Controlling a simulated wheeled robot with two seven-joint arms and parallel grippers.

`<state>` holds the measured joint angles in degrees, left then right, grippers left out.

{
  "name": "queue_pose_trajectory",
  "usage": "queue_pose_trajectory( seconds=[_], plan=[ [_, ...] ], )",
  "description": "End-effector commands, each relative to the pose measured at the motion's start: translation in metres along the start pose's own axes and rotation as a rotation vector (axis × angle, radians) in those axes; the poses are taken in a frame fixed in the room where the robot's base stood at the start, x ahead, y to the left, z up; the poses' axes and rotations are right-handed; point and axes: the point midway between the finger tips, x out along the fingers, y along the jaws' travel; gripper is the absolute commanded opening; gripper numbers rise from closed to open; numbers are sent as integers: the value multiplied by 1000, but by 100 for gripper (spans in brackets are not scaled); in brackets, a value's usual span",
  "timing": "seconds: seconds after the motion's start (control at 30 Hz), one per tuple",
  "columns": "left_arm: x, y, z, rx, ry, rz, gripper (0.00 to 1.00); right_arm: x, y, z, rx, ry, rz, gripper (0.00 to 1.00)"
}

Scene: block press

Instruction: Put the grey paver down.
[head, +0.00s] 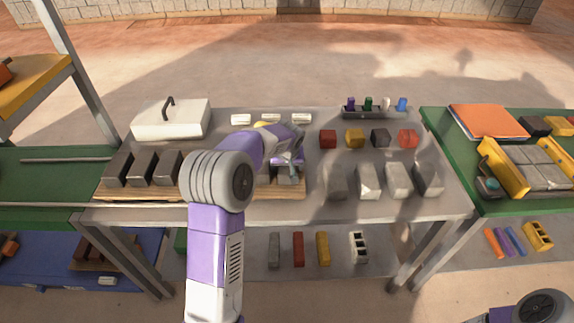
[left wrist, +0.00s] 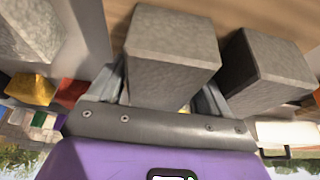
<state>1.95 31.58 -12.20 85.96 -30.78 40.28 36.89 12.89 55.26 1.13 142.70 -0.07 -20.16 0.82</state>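My left gripper (head: 291,172) is low over the right end of a wooden board (head: 282,192) on the middle table. In the left wrist view a rough grey paver (left wrist: 168,68) stands between its two fingers, which lie close along its sides. The gripper looks shut on it. In the head view my arm and hand hide most of this paver (head: 288,188). I cannot tell whether its underside touches the board. A second grey paver (left wrist: 265,72) stands beside it, apart by a small gap. My right gripper is out of view; only part of that arm shows at the bottom right.
Dark pavers (head: 143,168) stand on the board's left part. Lighter pavers (head: 398,179) stand in a row on the table's right. Behind are a red cube (head: 328,139), other coloured cubes and a white lidded box (head: 172,118). Green tables flank both sides.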

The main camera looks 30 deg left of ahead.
Motion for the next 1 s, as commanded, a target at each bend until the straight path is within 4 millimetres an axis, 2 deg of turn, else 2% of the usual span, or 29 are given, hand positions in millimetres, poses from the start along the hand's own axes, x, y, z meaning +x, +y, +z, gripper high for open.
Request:
queue_pose_trajectory(
  seconds=[0.27,0.37,0.7,0.83,1.0],
  plan=[
    [-5,0,-2,-1,0,0,79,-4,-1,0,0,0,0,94],
    [-20,1,-3,1,3,2,79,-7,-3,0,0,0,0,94],
    [-93,0,-2,0,2,1,79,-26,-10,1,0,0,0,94],
    [-111,0,-2,-1,1,1,79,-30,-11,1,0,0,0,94],
    [-122,0,-1,0,0,0,79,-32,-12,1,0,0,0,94]
  ],
)
